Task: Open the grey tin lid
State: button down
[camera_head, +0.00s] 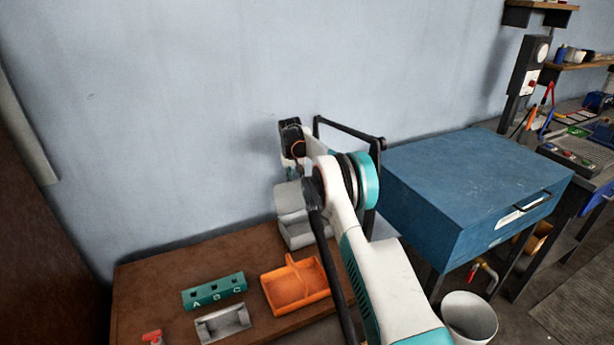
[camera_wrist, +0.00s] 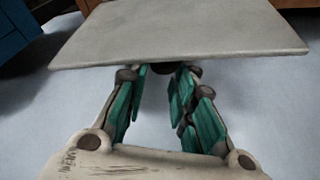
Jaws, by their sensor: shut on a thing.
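The grey tin (camera_head: 298,236) stands at the back right of the brown table, partly hidden behind my arm. Its grey lid (camera_head: 290,198) is tilted up above the tin's body, so the lid stands open at least part way. In the wrist view the lid (camera_wrist: 180,35) is a broad flat grey panel across the top. My gripper (camera_wrist: 163,72) has its teal fingers close together at the lid's near edge and is shut on it. The exact contact is hidden under the panel. In the head view the gripper is mostly hidden by my wrist, just above the lid.
An orange basket (camera_head: 294,288), a green block marked A B C (camera_head: 214,291) and a grey tray (camera_head: 223,324) sit on the brown table (camera_head: 150,270). A red item (camera_head: 153,337) lies at its front left. A blue cabinet (camera_head: 470,185) stands right of my arm. The wall is close behind.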

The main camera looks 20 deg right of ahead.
jog(key=shift+w+a+f, duration=0.7)
jog(key=shift+w+f, duration=0.15)
jog(key=c, duration=1.6)
grip_release()
jog(key=shift+f, duration=0.1)
jog(key=shift+c, duration=0.2)
jog(key=o, duration=0.3)
jog(key=shift+w+a+f, duration=0.15)
jog(key=shift+w+a, duration=0.05)
jog(key=shift+w+d, duration=0.15)
jog(key=v, duration=1.2)
jog(key=shift+d, duration=0.15)
